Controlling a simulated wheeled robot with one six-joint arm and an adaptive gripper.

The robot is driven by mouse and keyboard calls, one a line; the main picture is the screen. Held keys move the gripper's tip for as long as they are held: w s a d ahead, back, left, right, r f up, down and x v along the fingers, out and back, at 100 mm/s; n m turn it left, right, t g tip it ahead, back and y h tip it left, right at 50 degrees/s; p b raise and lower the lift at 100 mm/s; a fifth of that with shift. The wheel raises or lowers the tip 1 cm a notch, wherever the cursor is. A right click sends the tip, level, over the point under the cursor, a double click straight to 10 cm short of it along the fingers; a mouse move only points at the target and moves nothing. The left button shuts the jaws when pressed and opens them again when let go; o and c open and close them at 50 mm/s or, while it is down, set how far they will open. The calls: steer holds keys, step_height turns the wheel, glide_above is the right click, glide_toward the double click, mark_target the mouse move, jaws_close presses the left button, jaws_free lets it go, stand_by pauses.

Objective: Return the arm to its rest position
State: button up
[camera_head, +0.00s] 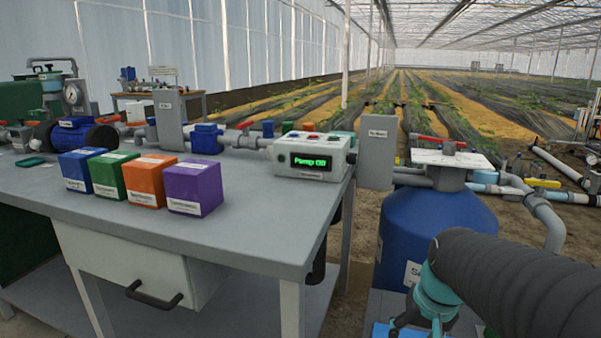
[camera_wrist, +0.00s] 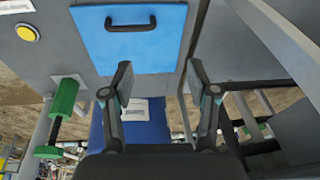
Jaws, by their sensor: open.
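My arm comes in from the right edge of the head view, and its black sleeve and teal wrist joint cover part of the area in front of the blue tank (camera_head: 425,222). In the wrist view my gripper (camera_wrist: 160,92) is open, with its two fingers apart and nothing between them. Beyond the fingers are a blue surface with a white label (camera_wrist: 150,108) and a blue panel with a black handle (camera_wrist: 130,45). In the head view the gripper's fingertips are cut off by the lower edge.
The grey bench (camera_head: 250,215) holds blue, green, orange and purple boxes (camera_head: 195,188) and a control box (camera_head: 312,157) reading "Pump", with the rest unclear. Below is a drawer (camera_head: 135,265). Grey pipes (camera_head: 545,215) run at the right. A green-ended part (camera_wrist: 62,105) is left in the wrist view.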

steer(key=s+a+r+n+t, duration=0.1)
steer(key=s+a+r, duration=0.1)
steer(key=s, duration=0.3)
steer(key=s+a+r+n+t, duration=0.1)
steer(key=s+a+r, duration=0.1)
steer(key=s, duration=0.3)
steer(key=shift+s+a+r+n+t+h+p, duration=0.15)
steer(key=shift+s+a+n+t+h+p, duration=0.15)
steer(key=shift+n+t+p, duration=0.15)
